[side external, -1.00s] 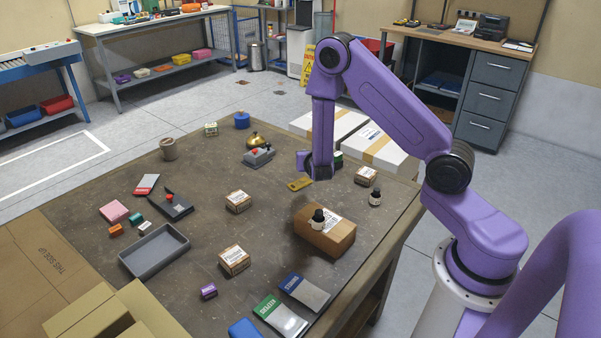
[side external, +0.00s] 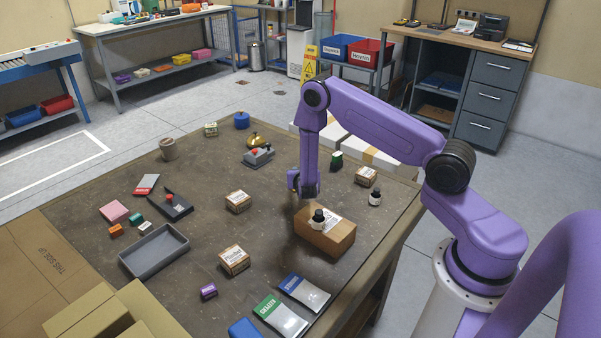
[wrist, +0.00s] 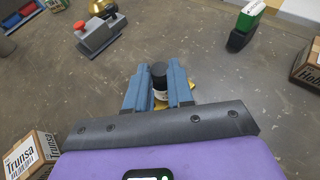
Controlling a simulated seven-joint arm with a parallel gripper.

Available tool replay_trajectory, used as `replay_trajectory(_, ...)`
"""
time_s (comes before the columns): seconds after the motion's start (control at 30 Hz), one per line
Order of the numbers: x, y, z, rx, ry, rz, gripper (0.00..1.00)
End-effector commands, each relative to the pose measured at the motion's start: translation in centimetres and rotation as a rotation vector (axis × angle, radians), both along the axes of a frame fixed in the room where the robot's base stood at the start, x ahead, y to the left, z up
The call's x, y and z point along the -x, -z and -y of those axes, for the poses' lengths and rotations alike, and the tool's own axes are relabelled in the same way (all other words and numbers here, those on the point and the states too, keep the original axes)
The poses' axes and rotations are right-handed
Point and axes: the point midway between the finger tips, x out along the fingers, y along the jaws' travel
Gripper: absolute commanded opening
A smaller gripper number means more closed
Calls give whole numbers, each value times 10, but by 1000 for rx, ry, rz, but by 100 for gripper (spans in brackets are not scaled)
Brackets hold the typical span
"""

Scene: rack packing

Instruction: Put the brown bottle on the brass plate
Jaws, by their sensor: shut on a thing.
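My gripper (side external: 305,193) points down at the right part of the table. In the wrist view its blue-grey fingers (wrist: 157,82) are shut on a small bottle (wrist: 159,71) with a black cap and a white label; its body colour is mostly hidden. I cannot tell whether the bottle touches the plate. In the side view my gripper hides both the held bottle and the plate.
A similar bottle (side external: 318,220) stands on a cardboard box (side external: 338,236) close in front of my gripper. Another bottle (side external: 375,198) stands to the right, near a small carton (side external: 366,177). A green box in a dark holder (side external: 336,160) is behind. Bare table lies left of my gripper.

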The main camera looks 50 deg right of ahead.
Motion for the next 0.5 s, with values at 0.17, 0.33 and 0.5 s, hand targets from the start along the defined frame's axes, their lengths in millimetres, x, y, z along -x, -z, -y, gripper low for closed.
replay_trajectory(0.17,0,-1,0,0,0,1,0)
replay_trajectory(0.33,0,2,0,-1,0,1,32)
replay_trajectory(0.5,0,2,0,-1,0,1,48)
